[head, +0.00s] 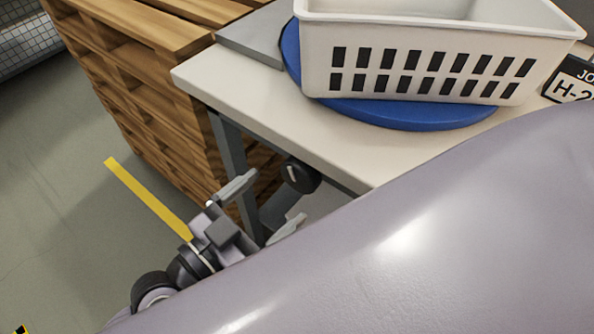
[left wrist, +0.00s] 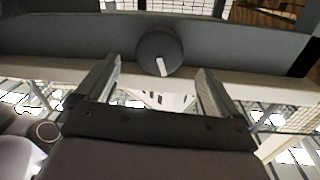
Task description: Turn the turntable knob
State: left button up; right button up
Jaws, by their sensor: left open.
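The turntable knob (head: 301,176) is a round black knob with a white mark, low on the front of the table, below its top edge. In the left wrist view the knob (left wrist: 160,52) sits ahead of and between the two fingers, with its white mark pointing down in the picture. My left gripper (head: 262,204) is open and empty, its fingers pointing at the knob with a gap left. It also shows in the left wrist view (left wrist: 155,90). The blue turntable (head: 400,113) lies on the tabletop. My right gripper is not in view.
A white slotted basket (head: 430,73) stands on the turntable. The pale table (head: 240,90) has grey legs. Stacked wooden pallets (head: 130,80) stand close on the left. Floor with a yellow stripe (head: 145,197) is open at left.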

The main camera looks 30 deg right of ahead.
aim_at(295, 180)
pick_arm(q)
jog(key=shift+p+x, duration=0.3)
jog(key=shift+x, duration=3.1)
jog(key=c, duration=1)
